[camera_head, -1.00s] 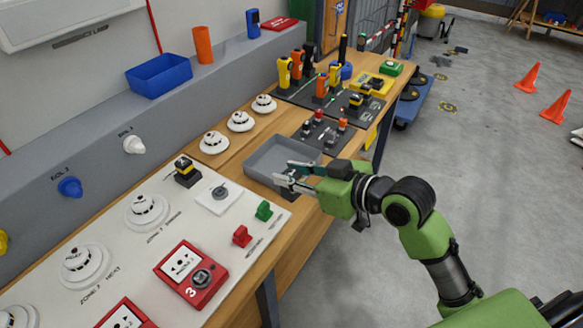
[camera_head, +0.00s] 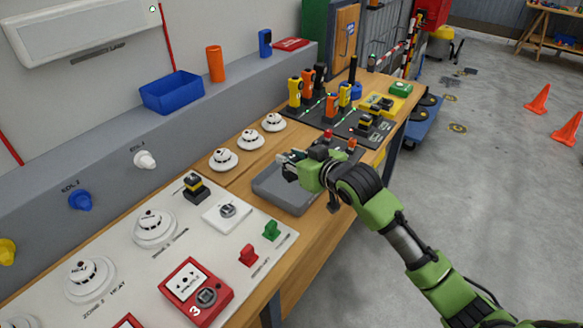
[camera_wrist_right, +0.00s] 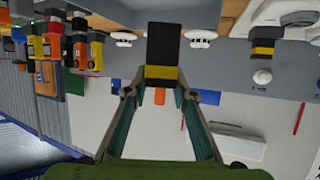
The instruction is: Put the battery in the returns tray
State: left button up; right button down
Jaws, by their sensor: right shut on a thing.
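The grey returns tray (camera_head: 288,196) lies on the wooden bench, right of the white panel. My right gripper (camera_head: 287,161) is above the tray's far edge in the head view. In the right wrist view, its two fingers (camera_wrist_right: 158,90) are closed around the end of a black battery (camera_wrist_right: 163,45) with a yellow band. In the head view the held battery is mostly hidden by the gripper. My left gripper is not in view.
A similar black-and-yellow block (camera_head: 195,187) stands on the white panel. White round detectors (camera_head: 223,160) line the bench behind the tray. A dark mat (camera_head: 345,120) with several coloured devices lies beyond. A blue bin (camera_head: 172,92) sits on the grey ledge.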

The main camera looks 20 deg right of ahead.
jog(key=w+f, duration=0.1)
jog(key=f, duration=0.2)
jog(key=w+d+f+p, duration=0.1)
jog(key=f, duration=0.1)
jog(key=shift+w+f, duration=0.2)
jog(key=shift+w, duration=0.15)
jog(key=shift+f, duration=0.35)
jog(key=shift+f, duration=0.1)
jog(key=c, duration=1.7)
grip_release()
jog(key=shift+s, duration=0.1)
jog(key=b+v, duration=0.1)
jog(key=v, duration=1.1)
jog(key=shift+f, duration=0.1)
